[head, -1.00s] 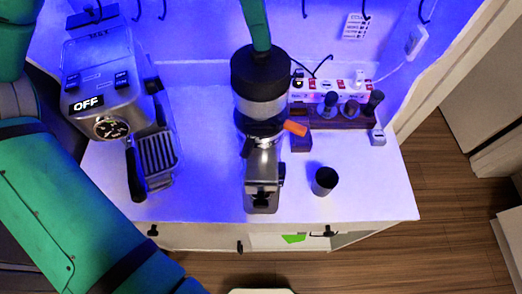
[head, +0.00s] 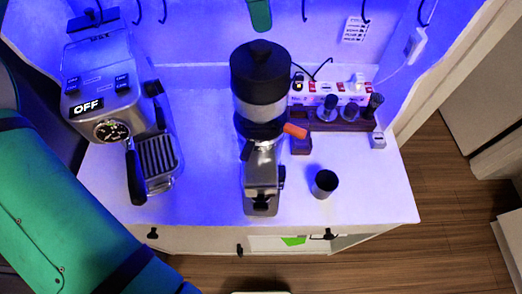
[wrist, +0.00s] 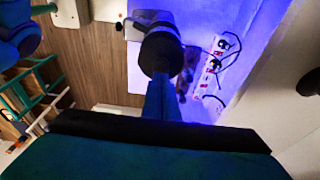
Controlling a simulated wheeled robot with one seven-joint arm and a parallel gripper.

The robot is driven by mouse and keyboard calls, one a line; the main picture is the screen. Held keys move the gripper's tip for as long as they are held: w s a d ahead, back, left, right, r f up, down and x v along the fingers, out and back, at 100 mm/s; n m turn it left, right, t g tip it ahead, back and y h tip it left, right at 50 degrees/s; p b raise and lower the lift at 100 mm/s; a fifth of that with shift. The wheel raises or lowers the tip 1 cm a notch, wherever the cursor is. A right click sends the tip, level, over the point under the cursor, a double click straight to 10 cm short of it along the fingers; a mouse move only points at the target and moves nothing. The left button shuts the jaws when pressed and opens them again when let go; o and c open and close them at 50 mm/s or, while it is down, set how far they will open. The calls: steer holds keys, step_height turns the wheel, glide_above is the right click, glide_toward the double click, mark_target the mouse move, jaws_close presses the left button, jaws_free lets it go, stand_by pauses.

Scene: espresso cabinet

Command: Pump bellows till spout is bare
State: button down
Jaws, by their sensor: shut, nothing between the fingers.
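The grinder (head: 262,180) stands in the middle of the white counter. Its black bellows (head: 261,66) sits upright on a grey hopper section. The dark spout (head: 248,149) is small below the collar, and I cannot tell whether grounds cling to it. My gripper (head: 259,24) is shut and empty, its green fingers pointing down above the bellows with a gap between them in the head view. In the wrist view, the shut fingers (wrist: 162,92) point toward the black bellows (wrist: 161,50), which hides most of the grinder.
An espresso machine (head: 107,95) reading OFF stands to the left. A dark cup (head: 324,184) is at the front right. A wooden rack (head: 350,124) with tools and a power strip (head: 328,92) lie at the back right. Hooks hang on the rear wall.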

mark_target(262, 45)
steer(key=shift+r, duration=1.65)
steer(key=shift+f, duration=2.4)
steer(key=shift+f, duration=1.15)
stand_by(0.6)
steer(key=shift+r, duration=3.55)
